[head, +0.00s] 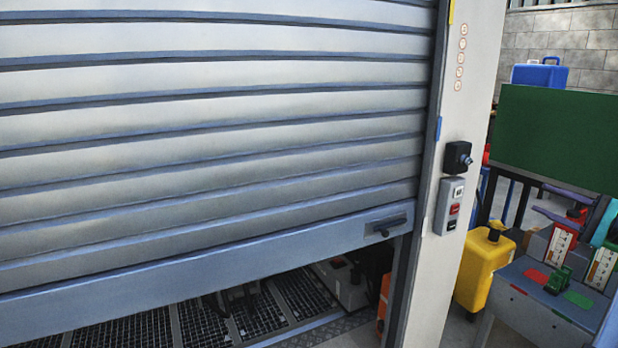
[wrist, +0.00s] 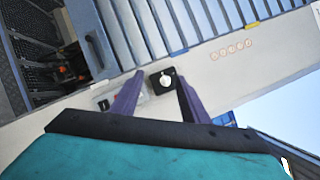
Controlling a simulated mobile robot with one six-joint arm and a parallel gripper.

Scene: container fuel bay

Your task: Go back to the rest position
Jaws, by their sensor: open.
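My gripper (head: 540,197) shows at the right of the head view, its two purple fingers spread and pointing left toward the door post. In the wrist view, my gripper (wrist: 160,79) is open with nothing between its fingers. The black switch box (wrist: 168,79) with a round knob appears between the fingertips there, apart from them. The same switch box (head: 457,157) is on the post in the head view. Below it is a grey button panel (head: 450,206) with a red button, partly hidden behind a finger in the wrist view.
A roller shutter (head: 210,130) is partly raised, with a dark handle (head: 385,227) near its bottom edge. Grating floor (head: 200,322) shows beneath. The pale post (head: 470,60) stands beside it. A yellow canister (head: 484,268), a grey table (head: 535,305) and a green board (head: 560,138) are at right.

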